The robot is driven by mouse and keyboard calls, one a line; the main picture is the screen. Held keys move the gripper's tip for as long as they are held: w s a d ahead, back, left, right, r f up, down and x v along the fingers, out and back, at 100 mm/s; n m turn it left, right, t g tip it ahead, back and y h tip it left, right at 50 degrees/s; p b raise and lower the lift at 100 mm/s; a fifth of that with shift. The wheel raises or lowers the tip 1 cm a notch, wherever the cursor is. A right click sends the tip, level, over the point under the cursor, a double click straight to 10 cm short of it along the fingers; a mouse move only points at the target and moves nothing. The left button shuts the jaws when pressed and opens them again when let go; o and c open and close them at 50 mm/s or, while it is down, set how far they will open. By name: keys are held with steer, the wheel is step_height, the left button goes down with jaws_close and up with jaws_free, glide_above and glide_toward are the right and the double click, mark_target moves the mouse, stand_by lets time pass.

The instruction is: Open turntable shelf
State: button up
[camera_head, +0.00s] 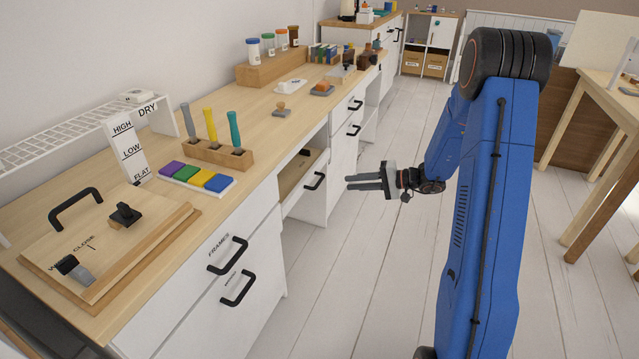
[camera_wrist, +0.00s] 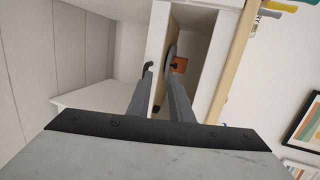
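The shelf (camera_head: 297,178) sits in the gap under the desk top, with a low white front and a black bar handle (camera_head: 315,181). Its wooden board shows above the front. In the wrist view, the white front (camera_wrist: 159,50) is ahead with its dark handle (camera_wrist: 148,70) beside it. Behind it are part of a dark round edge and an orange item (camera_wrist: 180,65). My gripper (camera_head: 348,184) is open and empty, to the right of the handle and apart from it. In the wrist view, its two fingers (camera_wrist: 157,92) are spread. The shelf's interior is mostly hidden.
White drawers with black handles (camera_head: 228,256) stand left of the shelf; more drawers (camera_head: 354,105) stand right. The desk top (camera_head: 255,115) carries tools, colored pads and a hinged wooden press (camera_head: 115,240). The white plank floor (camera_head: 345,270) is clear. A wooden table (camera_head: 590,110) stands far right.

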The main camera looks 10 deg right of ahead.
steer(key=w+d+f+m+t, duration=0.1)
steer(key=w+d+f+t, duration=0.1)
steer(key=w+d+f, duration=0.15)
glide_toward(319, 182)
steer(key=x, duration=1)
steer(key=shift+w+d+f, duration=0.2)
steer(key=shift+w+f, duration=0.15)
steer(key=shift+w, duration=0.15)
jaws_close()
